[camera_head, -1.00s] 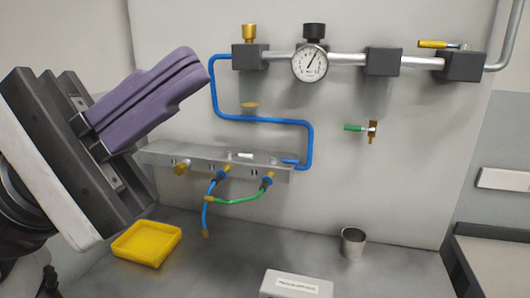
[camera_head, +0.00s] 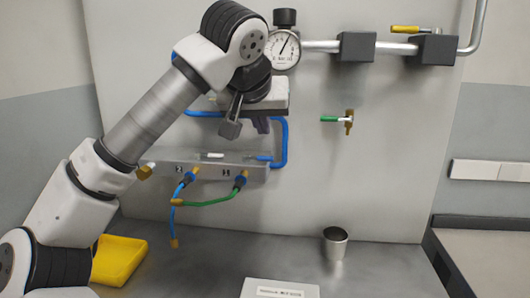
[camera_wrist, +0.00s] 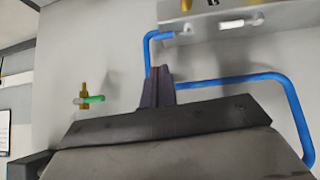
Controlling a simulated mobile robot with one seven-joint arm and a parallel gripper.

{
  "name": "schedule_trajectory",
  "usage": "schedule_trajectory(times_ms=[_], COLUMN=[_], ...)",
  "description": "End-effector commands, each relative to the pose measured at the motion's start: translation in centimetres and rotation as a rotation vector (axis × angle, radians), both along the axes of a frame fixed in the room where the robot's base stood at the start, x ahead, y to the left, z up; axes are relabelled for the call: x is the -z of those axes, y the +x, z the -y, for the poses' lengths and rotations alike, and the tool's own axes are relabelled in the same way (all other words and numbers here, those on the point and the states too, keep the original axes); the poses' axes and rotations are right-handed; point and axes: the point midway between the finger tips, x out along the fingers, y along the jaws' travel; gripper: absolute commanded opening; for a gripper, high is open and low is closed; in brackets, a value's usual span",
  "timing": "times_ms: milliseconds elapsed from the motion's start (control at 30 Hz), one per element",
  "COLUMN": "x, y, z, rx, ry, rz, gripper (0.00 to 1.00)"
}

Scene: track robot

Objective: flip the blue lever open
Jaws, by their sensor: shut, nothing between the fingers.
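I see no clear blue lever in these views. The blue parts are a bent pipe (camera_head: 281,143) on the wall panel, which also shows in the wrist view (camera_wrist: 235,82), and blue fittings on the grey manifold (camera_head: 220,172). A green-handled valve (camera_head: 337,119) with a brass body is on the panel to the right; it also shows in the wrist view (camera_wrist: 90,99). My gripper (camera_head: 262,126) is in front of the pipe, above the manifold. In the wrist view its purple fingers (camera_wrist: 157,88) are together and empty. My arm hides the panel's upper left.
A yellow-handled valve (camera_head: 417,30) and a gauge (camera_head: 285,49) are on the upper pipe. A yellow tray (camera_head: 118,262), a metal cup (camera_head: 336,243) and a labelled white box (camera_head: 280,289) are on the bench. The panel right of the green valve is clear.

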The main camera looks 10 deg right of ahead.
Motion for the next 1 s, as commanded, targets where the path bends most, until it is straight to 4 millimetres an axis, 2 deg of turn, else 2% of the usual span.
schedule_trajectory(times_ms=[133, 567, 1000], x=[0.2, 0.5, 5.7], y=[0.6, 0.8, 5.3], z=[-0.5, -0.3, 1.6], rx=[-0.014, -0.011, -0.010], ry=[0.068, 0.062, 0.060], rz=[0.012, 0.010, 0.007], gripper=[0.00, 0.00, 0.00])
